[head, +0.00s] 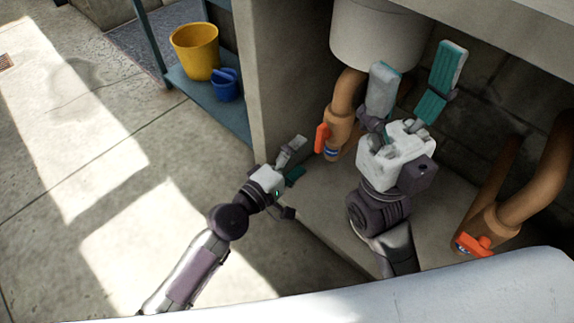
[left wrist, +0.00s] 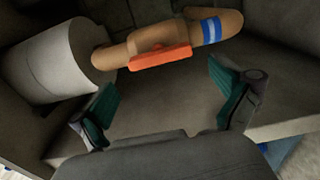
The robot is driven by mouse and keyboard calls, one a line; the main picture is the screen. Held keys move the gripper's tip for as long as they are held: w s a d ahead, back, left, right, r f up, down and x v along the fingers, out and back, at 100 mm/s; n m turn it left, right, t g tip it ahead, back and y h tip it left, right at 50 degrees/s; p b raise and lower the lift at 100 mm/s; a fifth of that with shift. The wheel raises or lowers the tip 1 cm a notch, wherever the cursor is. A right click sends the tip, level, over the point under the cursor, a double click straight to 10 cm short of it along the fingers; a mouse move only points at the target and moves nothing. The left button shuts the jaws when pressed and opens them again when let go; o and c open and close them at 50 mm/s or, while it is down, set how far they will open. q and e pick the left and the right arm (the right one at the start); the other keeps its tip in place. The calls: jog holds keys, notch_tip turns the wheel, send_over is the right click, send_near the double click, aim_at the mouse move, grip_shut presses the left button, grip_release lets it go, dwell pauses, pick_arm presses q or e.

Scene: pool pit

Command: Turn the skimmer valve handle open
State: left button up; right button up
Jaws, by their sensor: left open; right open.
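An orange valve handle (head: 321,138) sits on the left tan pipe (head: 343,118) below a grey tank (head: 375,38). In the left wrist view the same handle (left wrist: 161,57) lies roughly along its pipe, near a blue band (left wrist: 211,30). A second orange handle (head: 478,244) is on the right pipe (head: 500,215). No readable label shows which is the skimmer valve. My left gripper (head: 299,162) is open and empty, just below and left of the left handle, apart from it. My right gripper (head: 416,62) is open and empty, in front of the tank.
A concrete wall edge (head: 278,75) stands left of the pit. Beyond it a blue shelf (head: 215,98) holds a yellow bucket (head: 195,50) and a small blue bucket (head: 227,86). A pale slab (head: 400,295) crosses the front. The floor at left is clear.

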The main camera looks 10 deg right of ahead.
pick_arm(q)
jog(key=v, duration=0.5)
dwell(0.4)
